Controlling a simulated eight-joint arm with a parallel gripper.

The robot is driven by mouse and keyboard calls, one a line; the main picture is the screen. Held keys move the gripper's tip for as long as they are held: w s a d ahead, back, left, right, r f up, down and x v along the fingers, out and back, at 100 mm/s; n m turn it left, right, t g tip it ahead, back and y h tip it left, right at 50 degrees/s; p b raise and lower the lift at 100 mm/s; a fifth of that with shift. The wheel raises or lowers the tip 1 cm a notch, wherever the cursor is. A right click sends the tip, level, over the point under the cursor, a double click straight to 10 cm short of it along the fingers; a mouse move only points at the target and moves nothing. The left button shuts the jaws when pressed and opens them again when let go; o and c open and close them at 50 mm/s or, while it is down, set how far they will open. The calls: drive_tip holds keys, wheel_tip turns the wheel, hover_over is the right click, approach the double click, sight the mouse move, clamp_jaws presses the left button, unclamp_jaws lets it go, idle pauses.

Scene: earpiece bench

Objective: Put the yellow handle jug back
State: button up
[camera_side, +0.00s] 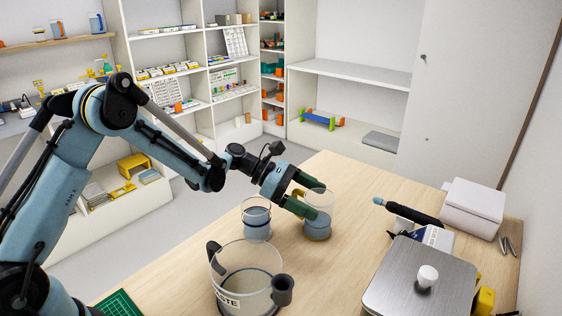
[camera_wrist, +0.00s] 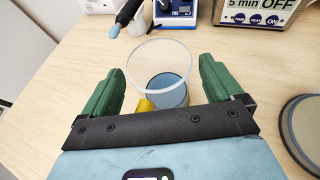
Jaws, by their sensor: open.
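The jug (camera_side: 318,228) is a clear cup with blue-grey contents or base, upright on the wooden bench in the side view. The wrist view shows the same jug (camera_wrist: 160,62) with its yellow handle (camera_wrist: 145,105) on the side toward my wrist, partly hidden by the black gripper bar. My gripper (camera_side: 317,203) is open, with one green finger on each side of the jug. In the wrist view my gripper (camera_wrist: 162,72) shows a gap beside the jug at each finger; contact is not clear.
A second clear vessel (camera_side: 256,221) stands just left of the jug. A large waste container (camera_side: 245,282) is in front. Bench behind the jug is clear.

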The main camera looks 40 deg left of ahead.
drive_tip(key=shift+r, duration=0.15)
drive_tip(key=v, duration=1.1)
drive_tip(key=s+r+m+t+y, duration=0.2)
drive_tip(key=s+m+y, duration=1)
drive_tip(key=s+m, duration=0.6)
drive_tip(key=shift+s+a+r+m, duration=0.2)
drive_tip(key=shift+s+r+m, duration=0.15)
drive_tip(key=shift+m, duration=1.85)
